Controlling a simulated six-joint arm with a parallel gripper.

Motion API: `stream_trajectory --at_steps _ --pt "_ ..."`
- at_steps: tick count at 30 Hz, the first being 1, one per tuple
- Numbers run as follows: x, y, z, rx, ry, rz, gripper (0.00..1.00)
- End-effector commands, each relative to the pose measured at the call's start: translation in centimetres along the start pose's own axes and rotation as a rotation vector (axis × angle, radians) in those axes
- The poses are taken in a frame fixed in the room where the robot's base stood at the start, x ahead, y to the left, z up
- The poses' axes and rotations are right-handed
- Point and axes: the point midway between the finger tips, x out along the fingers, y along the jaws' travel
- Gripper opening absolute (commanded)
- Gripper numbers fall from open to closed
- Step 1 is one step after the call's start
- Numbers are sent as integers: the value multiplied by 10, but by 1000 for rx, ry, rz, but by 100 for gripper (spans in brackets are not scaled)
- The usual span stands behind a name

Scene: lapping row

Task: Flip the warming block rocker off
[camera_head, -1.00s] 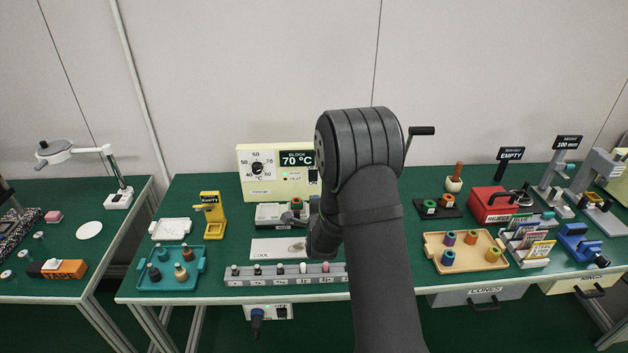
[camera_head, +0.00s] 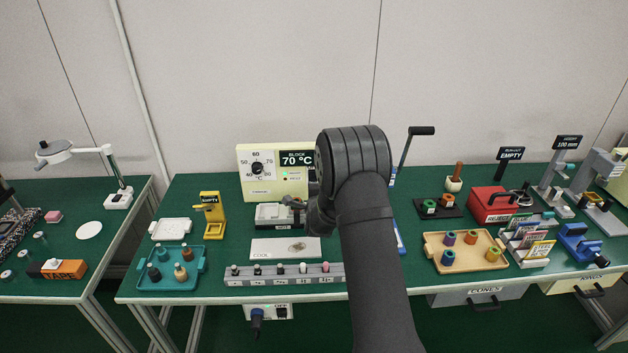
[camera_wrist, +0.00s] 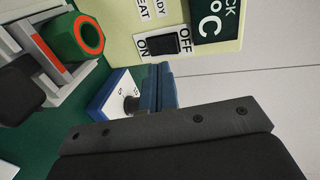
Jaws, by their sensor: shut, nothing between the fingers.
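The warming block (camera_head: 285,188) is a cream cabinet with a dial, a 70 °C display and a green lamp. Its black rocker (camera_wrist: 163,43) shows in the wrist view between the ON and OFF labels; I cannot tell which way it is tilted. In the head view my arm hides the rocker. My gripper (camera_wrist: 170,128) shows in the wrist view as a dark bar with screws, below the rocker in the picture and apart from it. It is shut and empty. In the head view its fingers are mostly hidden by my wrist.
A green ring with an orange inside (camera_wrist: 90,38) sits in the grey block at the cabinet's foot. A blue-and-white stand (camera_wrist: 117,95) is close to my gripper. The cool plate (camera_head: 268,249) and a grey rack (camera_head: 240,282) lie in front. A teal tray (camera_head: 158,285) stands left.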

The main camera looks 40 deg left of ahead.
Motion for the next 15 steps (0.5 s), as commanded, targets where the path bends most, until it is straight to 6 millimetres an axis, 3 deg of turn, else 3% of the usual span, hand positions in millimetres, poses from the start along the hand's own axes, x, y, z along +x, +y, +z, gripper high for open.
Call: stream_trajectory --at_steps 6,15 --pt "32 -8 -1 0 2 -1 0" --pt "48 -12 -1 0 2 0 0"
